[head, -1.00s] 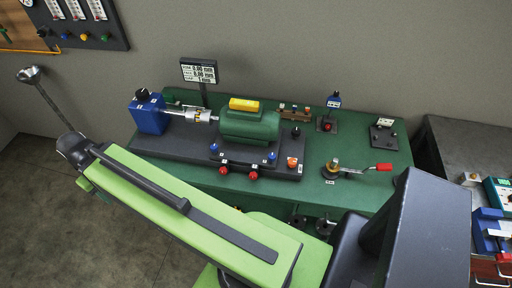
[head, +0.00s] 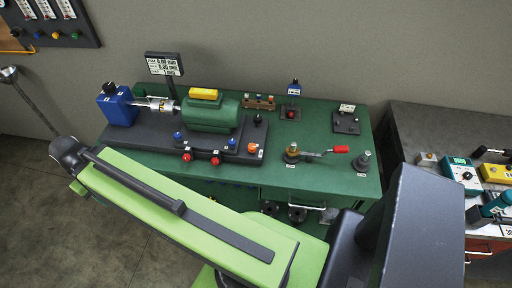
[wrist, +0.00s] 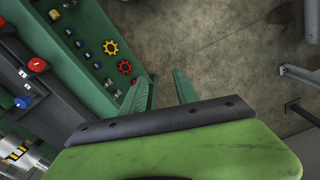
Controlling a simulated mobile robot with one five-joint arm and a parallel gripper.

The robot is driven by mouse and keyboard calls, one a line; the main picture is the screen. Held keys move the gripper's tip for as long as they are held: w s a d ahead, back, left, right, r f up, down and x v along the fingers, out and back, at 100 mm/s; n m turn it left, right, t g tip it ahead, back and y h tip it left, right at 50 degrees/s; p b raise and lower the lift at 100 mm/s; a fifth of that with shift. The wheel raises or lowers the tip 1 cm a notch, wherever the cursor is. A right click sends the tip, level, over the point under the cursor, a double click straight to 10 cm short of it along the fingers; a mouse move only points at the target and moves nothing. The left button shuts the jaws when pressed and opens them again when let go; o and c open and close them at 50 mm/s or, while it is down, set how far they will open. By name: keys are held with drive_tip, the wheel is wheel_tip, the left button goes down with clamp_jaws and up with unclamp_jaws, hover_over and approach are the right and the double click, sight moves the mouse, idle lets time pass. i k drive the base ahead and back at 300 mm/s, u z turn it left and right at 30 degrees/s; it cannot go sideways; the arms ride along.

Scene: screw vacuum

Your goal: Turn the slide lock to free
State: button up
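The green workbench (head: 310,185) carries a machine with a blue end block (head: 118,108), a green housing (head: 208,113) and red and blue knobs (head: 187,157) along its dark base. A brass-hubbed lever with a red grip (head: 341,149) stands at the bench's front right. I cannot tell which control is the slide lock; the labels are too small to read. My gripper (wrist: 163,88) shows two green fingers apart, with nothing between them, over the floor beside the bench edge. In the wrist view, a red knob (wrist: 38,65) and blue knob (wrist: 22,102) show at the left.
A small display (head: 163,65) stands behind the machine. A post (head: 363,160) stands right of the lever. A darker bench (head: 450,125) with instruments is at the right. Yellow (wrist: 110,47) and red (wrist: 124,67) toothed parts show in the wrist view. The floor (head: 60,225) at left is clear.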

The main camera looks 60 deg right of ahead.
sight(252, 147)
drive_tip(key=u, duration=0.05)
drive_tip(key=k, duration=0.1)
drive_tip(key=z, duration=3.3)
drive_tip(key=k, duration=1.2)
drive_tip(key=u, duration=0.9)
drive_tip(key=i, duration=1.5)
drive_tip(key=z, duration=0.05)
